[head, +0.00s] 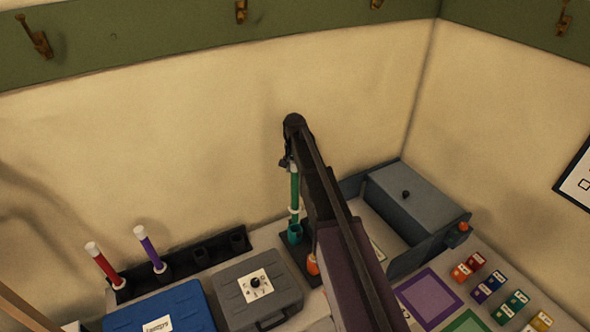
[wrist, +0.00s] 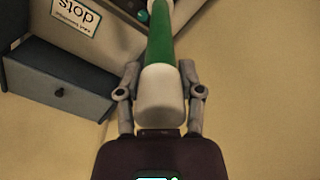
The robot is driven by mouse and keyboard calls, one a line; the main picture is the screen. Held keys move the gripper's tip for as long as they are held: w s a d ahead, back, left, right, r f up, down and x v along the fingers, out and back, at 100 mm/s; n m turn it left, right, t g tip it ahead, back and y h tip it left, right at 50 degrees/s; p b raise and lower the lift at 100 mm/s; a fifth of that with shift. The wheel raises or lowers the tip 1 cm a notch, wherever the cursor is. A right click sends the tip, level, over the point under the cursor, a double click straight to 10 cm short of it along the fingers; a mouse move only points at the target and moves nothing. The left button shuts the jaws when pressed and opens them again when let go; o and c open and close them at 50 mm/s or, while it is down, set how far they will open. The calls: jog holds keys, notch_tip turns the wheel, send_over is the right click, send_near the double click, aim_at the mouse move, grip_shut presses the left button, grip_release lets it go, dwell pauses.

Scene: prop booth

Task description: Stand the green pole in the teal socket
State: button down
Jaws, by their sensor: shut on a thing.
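The green pole (head: 294,188) is upright in the head view, with a white band near its lower end. My gripper (head: 288,163) is shut on its upper part. In the wrist view the pole (wrist: 161,45) runs away between the fingers (wrist: 158,72), its white end cap nearest the camera. The teal socket (head: 294,234) is directly below the pole's lower end on a dark base. I cannot tell whether the pole's tip is inside the socket or just above it.
A grey case (head: 232,297) and blue case (head: 178,308) lie left. A dark rack (head: 187,262) holds red and purple poles. A grey drawer box (head: 402,207) stands right.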

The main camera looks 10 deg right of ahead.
aim_at(295, 191)
jog(key=shift+f+b, duration=1.3)
jog(key=shift+f, duration=0.2)
jog(key=shift+f+b, duration=0.45)
jog(key=shift+b, duration=0.05)
jog(key=shift+f+b, duration=3.5)
jog(key=shift+f, duration=0.15)
jog(key=shift+c, duration=0.8)
grip_release()
jog(key=shift+s, duration=0.15)
